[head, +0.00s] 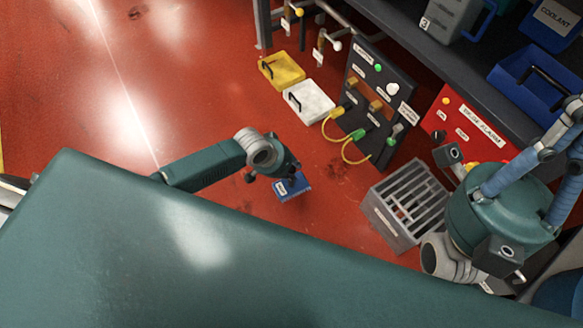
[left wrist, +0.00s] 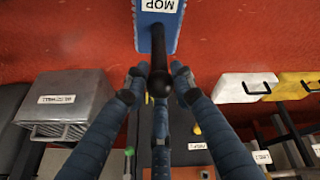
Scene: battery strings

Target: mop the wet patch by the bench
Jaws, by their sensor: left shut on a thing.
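A blue mop block labelled MOP (head: 293,187) hangs from or rests under my left gripper (head: 287,172); I cannot tell whether it touches the red floor. In the left wrist view, the blue mop (left wrist: 160,32) has a dark handle with a round knob, and the fingers of my left gripper (left wrist: 158,80) close around it. A dark, mottled patch (head: 337,171) lies on the floor to the right of the mop, before the bench (head: 420,48). My right gripper (head: 560,150) is at the right edge, its fingers partly cut off; its opening is unclear.
A grey slatted crate (head: 397,212) stands right of the patch. A dark panel with yellow cables (head: 375,95) stands behind it, beside a red panel (head: 462,128). White (head: 309,102) and yellow (head: 281,70) handled trays lie further back. The floor at left is clear.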

